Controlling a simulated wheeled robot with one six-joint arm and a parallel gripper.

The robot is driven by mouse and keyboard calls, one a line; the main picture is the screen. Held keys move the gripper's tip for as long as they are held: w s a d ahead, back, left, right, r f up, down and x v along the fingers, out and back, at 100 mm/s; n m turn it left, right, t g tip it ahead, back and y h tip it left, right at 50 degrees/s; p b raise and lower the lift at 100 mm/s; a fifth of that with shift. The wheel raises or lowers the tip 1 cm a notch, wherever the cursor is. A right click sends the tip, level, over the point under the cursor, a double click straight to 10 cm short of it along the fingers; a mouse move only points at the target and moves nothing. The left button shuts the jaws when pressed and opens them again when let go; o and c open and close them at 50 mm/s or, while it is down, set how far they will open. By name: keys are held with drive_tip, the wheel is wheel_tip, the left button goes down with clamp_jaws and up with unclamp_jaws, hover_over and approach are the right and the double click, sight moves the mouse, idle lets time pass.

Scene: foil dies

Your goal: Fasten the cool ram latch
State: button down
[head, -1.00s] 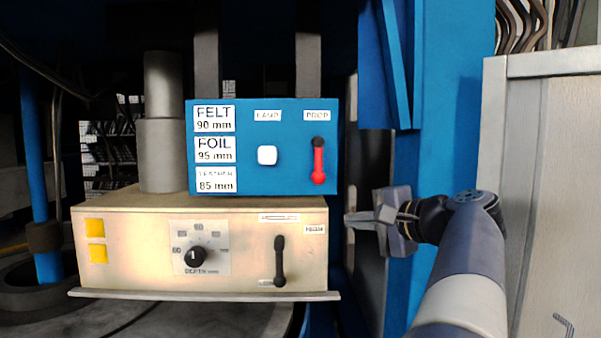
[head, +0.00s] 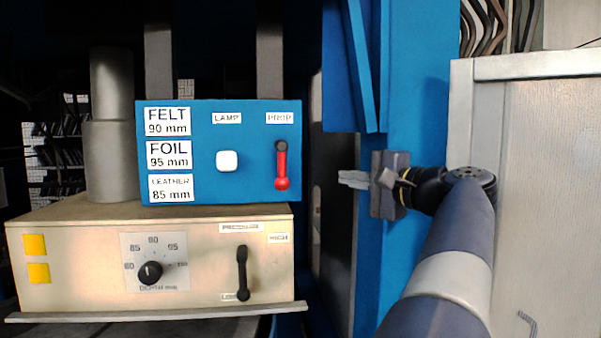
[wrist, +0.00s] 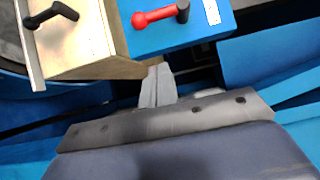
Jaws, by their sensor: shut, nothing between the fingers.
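No part carries a readable ram latch label. A black lever (head: 242,272) stands upright on the cream box (head: 80,285), between a HIGH label and a lower label that seems to read LOW. A red lever (head: 282,168) under a PROP label hangs down on the blue box (head: 215,188). My gripper (head: 353,180) is shut and empty, right of both boxes and apart from them. In the wrist view its fingertips (wrist: 157,87) show below the red lever (wrist: 152,17) and to the right of the black lever (wrist: 50,14).
The blue box has a white LAMP button (head: 227,161). A blue upright post (head: 405,130) stands behind my gripper. A pale cabinet (head: 550,180) stands at the right.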

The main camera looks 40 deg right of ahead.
drive_tip(key=p, duration=0.3)
approach(281, 165)
drive_tip(key=w+d+f, duration=0.1)
drive_tip(key=w+d, duration=0.3)
drive_tip(key=d, duration=0.1)
drive_tip(key=w+a, duration=0.2)
drive_tip(key=a, duration=0.1)
drive_tip(key=shift+w+f, duration=0.35)
drive_tip(key=shift+w, duration=0.05)
drive_tip(key=shift+f, duration=0.1)
drive_tip(key=shift+a+m+b, duration=0.1)
drive_tip(key=shift+m+b, duration=0.2)
